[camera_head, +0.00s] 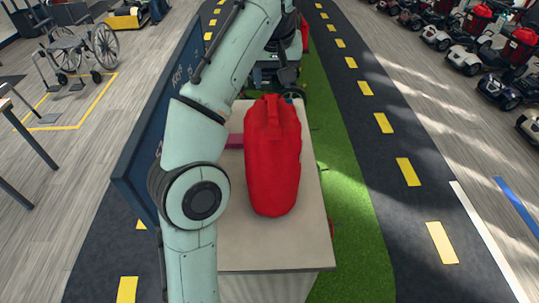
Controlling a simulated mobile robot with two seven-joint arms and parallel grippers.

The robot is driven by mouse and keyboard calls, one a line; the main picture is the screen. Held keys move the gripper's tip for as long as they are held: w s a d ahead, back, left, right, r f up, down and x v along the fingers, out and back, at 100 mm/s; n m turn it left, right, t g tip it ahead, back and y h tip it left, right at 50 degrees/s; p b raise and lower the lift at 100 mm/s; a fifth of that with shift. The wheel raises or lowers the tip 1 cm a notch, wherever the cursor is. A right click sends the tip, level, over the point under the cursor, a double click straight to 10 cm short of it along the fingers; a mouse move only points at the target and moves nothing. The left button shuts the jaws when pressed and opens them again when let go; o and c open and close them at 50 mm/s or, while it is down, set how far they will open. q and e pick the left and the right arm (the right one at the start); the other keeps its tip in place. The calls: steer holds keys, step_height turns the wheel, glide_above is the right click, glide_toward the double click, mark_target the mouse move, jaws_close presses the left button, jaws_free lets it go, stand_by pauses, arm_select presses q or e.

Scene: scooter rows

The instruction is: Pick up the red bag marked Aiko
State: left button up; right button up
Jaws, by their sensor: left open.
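A red bag (272,165) stands upright on a pale-topped table (275,255), with a loop handle at its upper end. No name can be read on it from here. My left arm crosses the picture left of the bag. My left gripper (287,76) appears small and partly obscured beyond the bag's top, apart from it as far as I can tell. It is open and holds nothing visible. My right gripper is out of view.
A magenta item (235,141) lies left of the bag, partly hidden. A dark blue panel (150,135) stands along the table's left side. Green turf (350,215) and a dark lane with yellow dashes run to the right. Several scooters (463,60) are parked at upper right; a wheelchair (80,50) stands at upper left.

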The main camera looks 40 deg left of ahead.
mark_target(273, 111)
arm_select(q)
steer(key=x, duration=1.2)
steer(key=shift+d+f, duration=0.25)
jaws_close()
steer(key=shift+s, duration=0.1)
steer(key=shift+d+f, duration=0.1)
steer(key=shift+f, duration=0.1)
stand_by(0.7)
